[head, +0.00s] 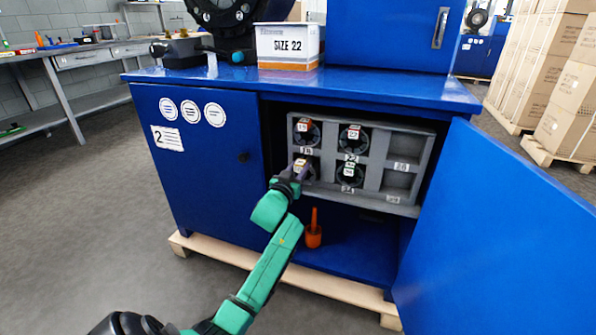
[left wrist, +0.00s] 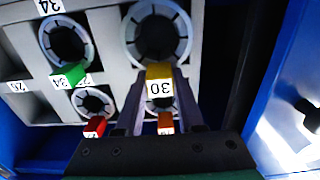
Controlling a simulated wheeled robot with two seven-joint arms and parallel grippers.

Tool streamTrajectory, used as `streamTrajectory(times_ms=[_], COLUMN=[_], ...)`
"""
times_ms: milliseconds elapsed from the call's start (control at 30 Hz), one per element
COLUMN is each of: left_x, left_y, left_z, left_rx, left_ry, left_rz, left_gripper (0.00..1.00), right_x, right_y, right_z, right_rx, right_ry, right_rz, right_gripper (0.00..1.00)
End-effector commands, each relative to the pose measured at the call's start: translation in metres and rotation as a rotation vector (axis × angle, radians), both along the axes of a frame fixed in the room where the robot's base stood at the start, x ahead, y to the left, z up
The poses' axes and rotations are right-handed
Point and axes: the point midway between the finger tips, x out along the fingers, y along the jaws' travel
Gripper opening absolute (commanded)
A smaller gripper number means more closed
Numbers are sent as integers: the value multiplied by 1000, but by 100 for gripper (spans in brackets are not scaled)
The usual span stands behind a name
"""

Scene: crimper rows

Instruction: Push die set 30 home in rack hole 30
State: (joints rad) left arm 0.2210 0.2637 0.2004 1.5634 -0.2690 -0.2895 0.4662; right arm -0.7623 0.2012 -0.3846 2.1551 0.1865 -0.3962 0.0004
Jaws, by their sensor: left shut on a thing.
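Die set 30 (left wrist: 158,38) is a grey segmented ring with a yellow tag marked 30. In the left wrist view it sits at a rack hole, and how deep it is cannot be told. My left gripper (left wrist: 159,78) is shut on it, one dark finger on each side of the yellow tag. In the head view my left gripper (head: 296,172) is at the lower left hole of the grey rack (head: 376,160) and covers most of the die set. The label of that hole is hidden. My right gripper is not in view.
A green-tagged die set (left wrist: 67,45) is beside it, and red-tagged (left wrist: 92,103) and orange-tagged ones are in the other row. The rack's right compartments look empty. The open blue door (head: 500,235) bounds the right. An orange-handled tool (head: 313,235) stands on the cabinet floor.

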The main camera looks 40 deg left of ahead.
Motion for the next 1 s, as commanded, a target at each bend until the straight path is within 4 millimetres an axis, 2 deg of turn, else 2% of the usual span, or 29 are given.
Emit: streamTrajectory(times_ms=[33, 1000], left_x=[1, 20], left_y=[0, 7], left_z=[7, 7], left_rx=[6, 7], left_ry=[-14, -14], left_rz=[-2, -1], left_gripper=[0, 0], right_x=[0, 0], right_y=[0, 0], right_z=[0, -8], right_rx=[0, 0], right_ry=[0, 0], right_rz=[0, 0], right_gripper=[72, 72])
